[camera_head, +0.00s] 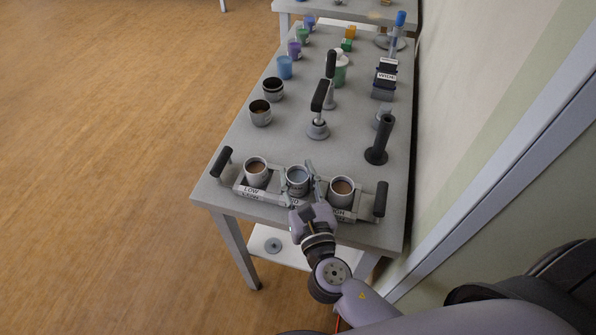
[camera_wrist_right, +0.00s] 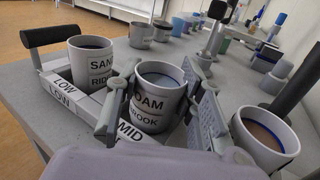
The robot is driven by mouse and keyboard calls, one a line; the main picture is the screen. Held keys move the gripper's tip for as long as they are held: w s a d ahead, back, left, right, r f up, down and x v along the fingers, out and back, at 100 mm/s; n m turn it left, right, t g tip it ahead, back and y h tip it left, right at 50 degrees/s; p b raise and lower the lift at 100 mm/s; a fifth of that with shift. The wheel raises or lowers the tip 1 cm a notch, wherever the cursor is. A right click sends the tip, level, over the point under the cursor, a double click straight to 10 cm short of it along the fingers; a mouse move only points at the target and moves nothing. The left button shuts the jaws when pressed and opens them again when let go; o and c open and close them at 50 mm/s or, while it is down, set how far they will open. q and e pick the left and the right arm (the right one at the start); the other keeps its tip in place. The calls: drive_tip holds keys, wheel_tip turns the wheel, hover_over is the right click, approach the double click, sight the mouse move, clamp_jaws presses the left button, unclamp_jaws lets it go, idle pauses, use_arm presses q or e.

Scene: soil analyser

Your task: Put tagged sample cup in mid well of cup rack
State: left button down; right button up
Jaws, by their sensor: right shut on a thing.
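The cup rack (camera_head: 222,186) lies across the front end of the table, with handles at both ends and labels LOW, MID and HIGH. A grey cup (camera_head: 297,187) with a partly hidden label reading "…OAM … BROOK" is at the mid position; it also shows in the right wrist view (camera_wrist_right: 150,112). My right gripper (camera_head: 300,186) is shut on this cup, one finger on each side. The cup looks upright, but its base is hidden, so I cannot tell if it is fully seated. A cup labelled "SAND" (camera_wrist_right: 92,62) stands in the low well. Another cup (camera_head: 341,190) stands in the high well.
Dark boxes (camera_head: 385,78) stand near the wall at right. Open floor (camera_head: 110,170) lies at left.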

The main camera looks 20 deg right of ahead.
use_arm(q)
drive_tip(key=shift+f, duration=0.1)
use_arm(e)
drive_tip(key=shift+f, duration=0.1)
drive_tip(key=o, duration=1.2)
use_arm(q)
drive_tip(key=shift+r, duration=0.2)
